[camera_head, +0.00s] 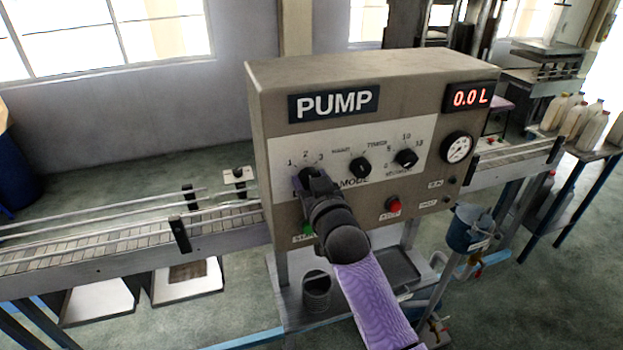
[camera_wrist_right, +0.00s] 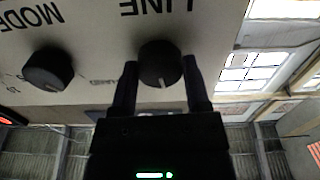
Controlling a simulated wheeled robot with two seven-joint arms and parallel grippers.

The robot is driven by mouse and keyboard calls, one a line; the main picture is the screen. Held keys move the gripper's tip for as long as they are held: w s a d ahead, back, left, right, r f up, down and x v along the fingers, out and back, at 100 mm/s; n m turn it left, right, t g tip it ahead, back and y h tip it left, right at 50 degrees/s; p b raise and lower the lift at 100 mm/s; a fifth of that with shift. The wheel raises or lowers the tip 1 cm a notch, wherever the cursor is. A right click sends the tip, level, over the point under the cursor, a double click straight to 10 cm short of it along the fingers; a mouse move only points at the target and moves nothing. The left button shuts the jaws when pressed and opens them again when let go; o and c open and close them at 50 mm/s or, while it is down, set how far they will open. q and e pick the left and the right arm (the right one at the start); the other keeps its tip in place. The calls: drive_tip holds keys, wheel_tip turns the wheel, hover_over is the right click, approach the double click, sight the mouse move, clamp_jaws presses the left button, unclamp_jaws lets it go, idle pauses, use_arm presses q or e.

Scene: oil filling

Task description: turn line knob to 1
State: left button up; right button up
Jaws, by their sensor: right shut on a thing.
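The pump box (camera_head: 350,75) has a line knob at the left of its panel, among the numbers 1, 2 and 3. In the head view my right gripper (camera_head: 309,182) covers most of this knob. In the right wrist view, which is upside down, the dark round line knob (camera_wrist_right: 160,62) sits between the two fingers of my right gripper (camera_wrist_right: 161,80), which is shut on it. Its white mark points down in that picture, roughly panel-up. The numbers around it are hidden there. My left gripper is not in view.
A mode knob (camera_head: 360,168) and another knob (camera_head: 406,158) are to the right. The display (camera_head: 470,96) reads 0.0 L. A red button (camera_head: 393,204) and a green button (camera_head: 307,228) are below. A conveyor (camera_head: 130,240) runs behind on the left.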

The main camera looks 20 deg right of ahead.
drive_tip(key=shift+a+n+p, duration=0.1)
drive_tip(key=shift+n+p, duration=0.35)
drive_tip(key=shift+n, duration=3.05)
drive_tip(key=o, duration=1.3)
drive_tip(key=s, duration=1)
drive_tip(key=shift+b, duration=0.35)
